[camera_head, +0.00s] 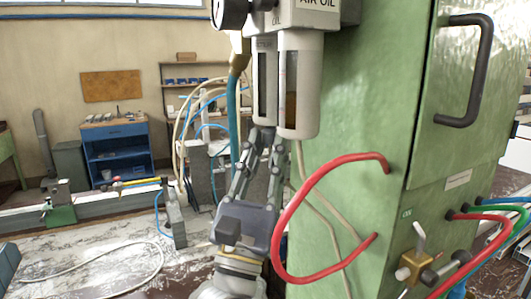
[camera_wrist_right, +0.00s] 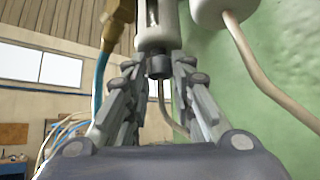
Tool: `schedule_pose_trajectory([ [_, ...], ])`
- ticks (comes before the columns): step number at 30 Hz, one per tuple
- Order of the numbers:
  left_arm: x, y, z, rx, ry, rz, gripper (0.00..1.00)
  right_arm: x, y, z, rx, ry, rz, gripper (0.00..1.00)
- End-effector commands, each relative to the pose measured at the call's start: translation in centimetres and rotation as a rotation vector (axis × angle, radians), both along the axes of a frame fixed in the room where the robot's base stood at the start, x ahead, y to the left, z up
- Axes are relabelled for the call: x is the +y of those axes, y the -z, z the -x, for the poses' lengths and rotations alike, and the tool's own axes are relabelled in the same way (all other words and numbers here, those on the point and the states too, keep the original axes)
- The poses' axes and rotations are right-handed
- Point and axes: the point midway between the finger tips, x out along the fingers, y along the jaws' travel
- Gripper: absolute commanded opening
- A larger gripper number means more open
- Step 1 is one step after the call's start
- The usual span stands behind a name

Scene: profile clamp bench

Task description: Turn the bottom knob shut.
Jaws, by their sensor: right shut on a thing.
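The air unit (camera_head: 305,14) hangs on the side of the green cabinet, with two bowls below it. The left bowl (camera_head: 265,85) has a dark sight window. The bottom knob (camera_wrist_right: 159,66) is a small dark grey cylinder under that bowl, seen in the right wrist view. My right gripper (camera_head: 266,135) reaches up from below, its fingers on both sides of the knob. It is shut on the knob, which the fingers hide in the head view. The right wrist view shows the fingertips (camera_wrist_right: 158,62) close around it. My left gripper is not in view.
The green cabinet (camera_head: 350,110) stands close on the right, with a red hose (camera_head: 277,225) looping out beside my right gripper. The right bowl (camera_head: 301,85) hangs next to the knob's bowl. Blue and beige hoses run at the left. A blue workbench (camera_head: 118,150) stands farther back.

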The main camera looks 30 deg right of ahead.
Motion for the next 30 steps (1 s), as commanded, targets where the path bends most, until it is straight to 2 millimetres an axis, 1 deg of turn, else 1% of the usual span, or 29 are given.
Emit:
schedule_pose_trajectory([
  [8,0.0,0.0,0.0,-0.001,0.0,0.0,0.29,0.0,0.0,0.0,-0.003,-0.007,-0.001,0.0],
  [9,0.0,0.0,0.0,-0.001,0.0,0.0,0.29,0.0,0.0,0.0,-0.003,-0.007,-0.001,0.25],
  [11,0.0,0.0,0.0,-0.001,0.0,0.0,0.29,0.0,0.0,0.0,-0.002,-0.006,-0.001,0.38],
  [12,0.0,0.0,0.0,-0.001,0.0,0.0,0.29,0.0,0.0,0.0,-0.002,-0.006,-0.001,0.43],
  [23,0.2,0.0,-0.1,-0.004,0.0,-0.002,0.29,0.1,0.2,0.1,-0.001,-0.005,0.0,0.43],
  [26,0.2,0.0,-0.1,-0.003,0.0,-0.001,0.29,0.6,0.8,0.5,0.002,-0.006,-0.001,0.43],
  [30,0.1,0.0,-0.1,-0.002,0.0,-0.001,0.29,1.9,2.7,1.6,0.005,-0.007,-0.002,0.43],
])
